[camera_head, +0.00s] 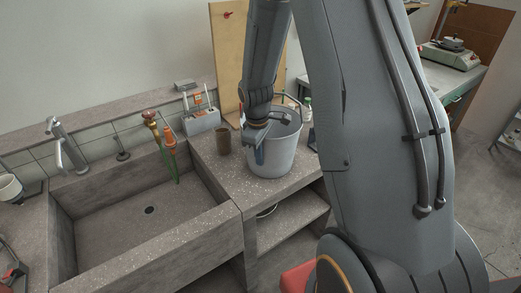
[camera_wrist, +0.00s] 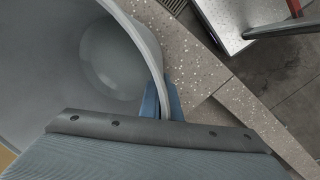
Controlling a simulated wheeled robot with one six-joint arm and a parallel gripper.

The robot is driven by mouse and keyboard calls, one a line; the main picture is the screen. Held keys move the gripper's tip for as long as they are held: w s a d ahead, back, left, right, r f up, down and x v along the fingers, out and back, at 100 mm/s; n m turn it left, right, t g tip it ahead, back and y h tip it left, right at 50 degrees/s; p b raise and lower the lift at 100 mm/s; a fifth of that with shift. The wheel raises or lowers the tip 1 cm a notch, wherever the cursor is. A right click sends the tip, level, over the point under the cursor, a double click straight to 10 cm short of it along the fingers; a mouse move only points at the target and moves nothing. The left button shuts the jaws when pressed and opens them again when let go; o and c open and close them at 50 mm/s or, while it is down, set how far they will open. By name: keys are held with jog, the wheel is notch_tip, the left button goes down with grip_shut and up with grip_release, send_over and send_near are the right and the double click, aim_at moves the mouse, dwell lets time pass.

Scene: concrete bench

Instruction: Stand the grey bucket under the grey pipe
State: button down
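The grey bucket (camera_head: 283,157) stands upright, as far as I can tell, on the concrete bench top right of the sink. Its open inside and curved rim fill the upper left of the wrist view (camera_wrist: 60,70). My gripper (camera_head: 259,150) reaches down at the bucket's near left rim. In the wrist view its blue fingertips (camera_wrist: 163,102) lie on both sides of the bucket wall, close against it, with no clear gap. I cannot make out the grey pipe in either view.
The concrete sink (camera_head: 110,205) lies left of the bucket. A brown cup (camera_head: 223,140) stands close to the bucket's left, with a grey box (camera_head: 201,121) behind it. A wooden board (camera_head: 228,55) leans on the wall. Open shelves (camera_head: 285,222) are under the bench.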

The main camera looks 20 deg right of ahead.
jog(key=shift+f, duration=0.15)
jog(key=c, duration=2)
grip_release()
